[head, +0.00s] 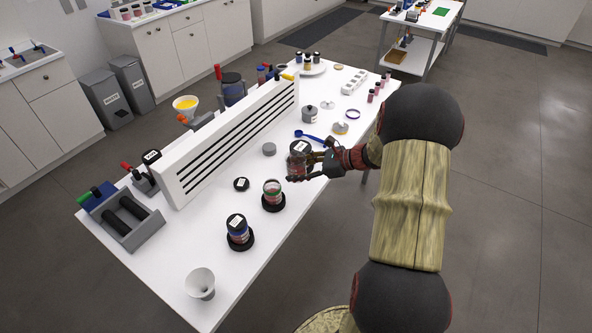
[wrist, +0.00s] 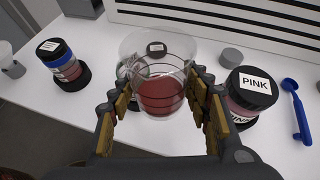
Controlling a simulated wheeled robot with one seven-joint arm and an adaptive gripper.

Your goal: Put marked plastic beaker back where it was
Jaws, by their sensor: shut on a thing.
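My gripper (wrist: 160,110) is shut on the clear plastic beaker (wrist: 158,88), with a finger on each side. The beaker has dark ring marks and red-pink contents in its lower part. In the head view, my gripper (head: 304,164) holds the beaker (head: 294,170) over the white table, partly hidden by the fingers. I cannot tell whether its base touches the table. An open jar (head: 272,187) with a green band stands on a black base beside it. In the wrist view this jar (wrist: 128,68) is partly behind the beaker.
The lidded PINK jar (wrist: 250,95) is close right of my gripper. A blue-banded lidded jar (head: 238,228), a loose black lid (head: 241,184), a grey cylinder (head: 269,149) and a blue scoop (head: 308,136) are nearby. A white slotted rack (head: 225,140) runs behind. Some front tabletop is clear.

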